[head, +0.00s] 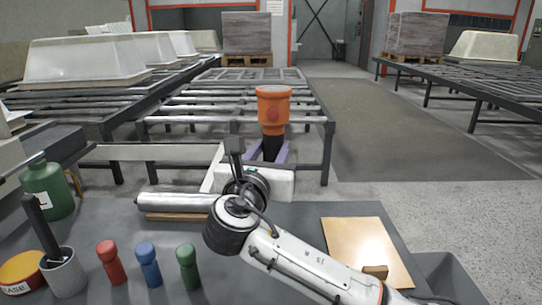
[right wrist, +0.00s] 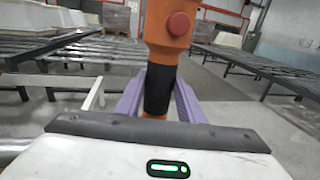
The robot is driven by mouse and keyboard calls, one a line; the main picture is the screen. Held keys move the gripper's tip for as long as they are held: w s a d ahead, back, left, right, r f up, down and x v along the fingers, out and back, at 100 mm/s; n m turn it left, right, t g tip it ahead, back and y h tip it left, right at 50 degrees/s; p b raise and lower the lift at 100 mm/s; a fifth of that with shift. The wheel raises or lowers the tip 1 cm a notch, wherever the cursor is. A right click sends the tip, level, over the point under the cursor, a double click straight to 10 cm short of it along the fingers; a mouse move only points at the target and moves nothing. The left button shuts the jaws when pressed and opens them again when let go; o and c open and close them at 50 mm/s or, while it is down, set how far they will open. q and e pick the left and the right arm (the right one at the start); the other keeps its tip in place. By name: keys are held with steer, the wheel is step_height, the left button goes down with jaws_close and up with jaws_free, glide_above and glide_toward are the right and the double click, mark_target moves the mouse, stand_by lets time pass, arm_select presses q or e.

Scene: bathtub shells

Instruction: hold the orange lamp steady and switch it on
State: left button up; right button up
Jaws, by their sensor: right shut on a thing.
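The orange lamp (head: 274,96) stands upright in the air beyond the table's far edge in the head view. It has a wide orange head, a round red button (head: 273,114) facing me and a black handle (head: 272,147). My right gripper (head: 268,153) is shut on the black handle, with one purple finger on each side. In the right wrist view, the lamp (right wrist: 168,58) rises between the purple fingers, and the red button (right wrist: 178,24) shows clear of them. The top of the lamp is cut off there. No glow shows on it. My left gripper is not in view.
On the grey table stand red (head: 109,262), blue (head: 149,264) and green (head: 187,266) peg-like pieces. A green bottle (head: 48,190), grey cup (head: 64,276) and grease tin (head: 20,270) are at left. A metal roller (head: 175,202) lies behind; a tan board (head: 362,248) lies right.

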steer(key=shift+f+b, duration=0.5)
steer(key=shift+f, duration=2)
steer(key=shift+f+b, duration=0.55)
steer(key=shift+f, duration=1.65)
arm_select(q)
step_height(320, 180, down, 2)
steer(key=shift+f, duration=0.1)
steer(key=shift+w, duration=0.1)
arm_select(e)
steer(key=shift+f, duration=0.3)
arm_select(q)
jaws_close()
